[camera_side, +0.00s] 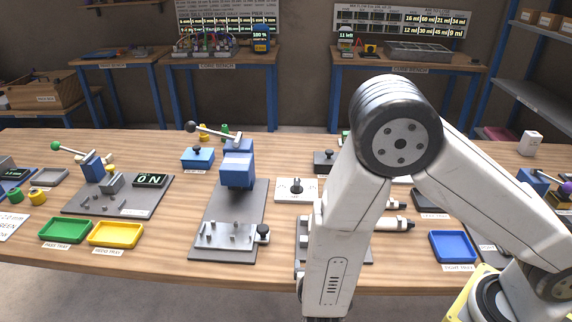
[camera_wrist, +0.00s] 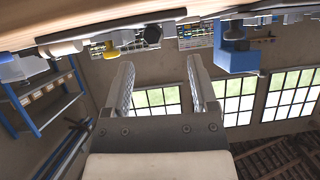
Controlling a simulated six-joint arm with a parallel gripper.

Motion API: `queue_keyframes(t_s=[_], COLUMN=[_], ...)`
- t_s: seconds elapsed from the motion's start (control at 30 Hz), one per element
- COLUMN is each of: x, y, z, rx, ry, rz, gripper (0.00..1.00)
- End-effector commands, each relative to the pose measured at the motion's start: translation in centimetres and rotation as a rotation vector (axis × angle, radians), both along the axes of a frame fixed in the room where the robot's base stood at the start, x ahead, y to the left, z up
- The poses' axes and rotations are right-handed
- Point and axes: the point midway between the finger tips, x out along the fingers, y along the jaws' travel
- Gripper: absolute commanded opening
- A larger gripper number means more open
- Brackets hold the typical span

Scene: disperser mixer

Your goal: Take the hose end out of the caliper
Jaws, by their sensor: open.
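I cannot make out the hose end or the caliper for sure in either view. My arm covers part of the bench in the side view, and they may be behind it. My gripper (camera_wrist: 160,82) shows in the wrist view with its two fingers wide apart and nothing between them. In the side view my arm hangs down at the bench's front edge, and my gripper is cut off by the bottom of the picture. White cylinders with black tips (camera_side: 394,224) lie on a grey plate partly hidden by my arm.
A blue lever press (camera_side: 237,168) stands on a grey plate left of my arm, with a steel fixture (camera_side: 228,236) in front. Green (camera_side: 65,231), yellow (camera_side: 116,234) and blue (camera_side: 453,247) trays sit near the front edge. In the wrist view the bench edge (camera_wrist: 90,14) runs along the top.

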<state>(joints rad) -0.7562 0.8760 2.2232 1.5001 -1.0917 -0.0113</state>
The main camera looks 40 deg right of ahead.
Motion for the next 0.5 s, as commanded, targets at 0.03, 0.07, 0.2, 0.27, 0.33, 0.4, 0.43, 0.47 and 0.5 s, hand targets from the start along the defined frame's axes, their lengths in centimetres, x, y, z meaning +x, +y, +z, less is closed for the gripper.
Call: queue_keyframes(t_s=[0.03, 0.07, 0.2, 0.27, 0.33, 0.4, 0.43, 0.47, 0.5], x=[-0.52, -0.73, -1.29, -1.36, -1.35, -1.25, -1.18, -1.09, -0.93], y=[-0.04, -0.10, -0.28, -0.31, -0.34, -0.43, -0.51, -0.61, -0.76], z=[-0.19, -0.19, -0.17, -0.16, -0.16, -0.20, -0.25, -0.30, -0.39], rx=[-0.030, -0.043, -0.079, -0.083, -0.084, -0.082, -0.082, -0.083, -0.083], ry=[-0.011, -0.018, -0.037, -0.039, -0.039, -0.039, -0.039, -0.039, -0.037], rz=[-0.014, -0.022, -0.046, -0.049, -0.050, -0.050, -0.050, -0.051, -0.051], gripper=[0.74, 0.74, 0.74, 0.74, 0.74, 0.74, 0.74, 0.74, 0.74])
